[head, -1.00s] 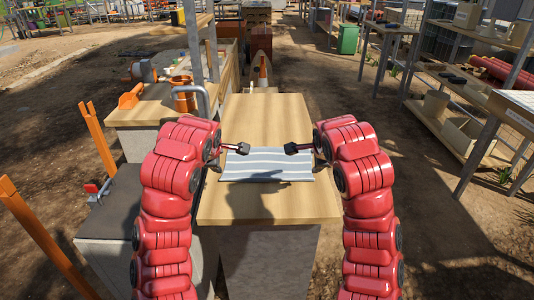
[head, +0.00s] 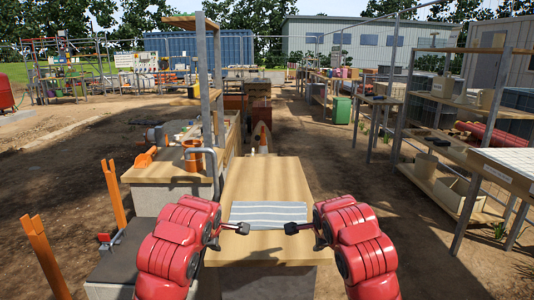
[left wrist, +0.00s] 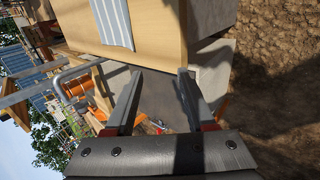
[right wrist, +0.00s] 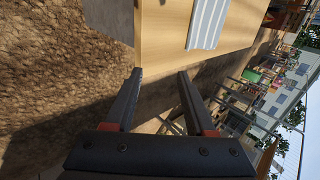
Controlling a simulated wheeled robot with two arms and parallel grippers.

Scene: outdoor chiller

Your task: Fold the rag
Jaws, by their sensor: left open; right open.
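The rag (head: 268,213) is grey-blue with white stripes and lies flat on the light wooden table (head: 262,178). It also shows at the top of the left wrist view (left wrist: 116,22) and of the right wrist view (right wrist: 207,22). My left gripper (head: 242,228) is at the rag's left side, close to its near corner. My right gripper (head: 291,228) is at the rag's right side, close to its near corner. In the wrist views, the left gripper's fingers (left wrist: 160,72) and the right gripper's fingers (right wrist: 161,72) stand apart with nothing between them.
The table is clear behind the rag. A lower bench at the left holds an orange bucket (head: 193,157) and an orange scoop (head: 146,157). Orange posts (head: 114,193) stand at the far left. Shelves (head: 440,150) stand at the right beyond open dirt ground.

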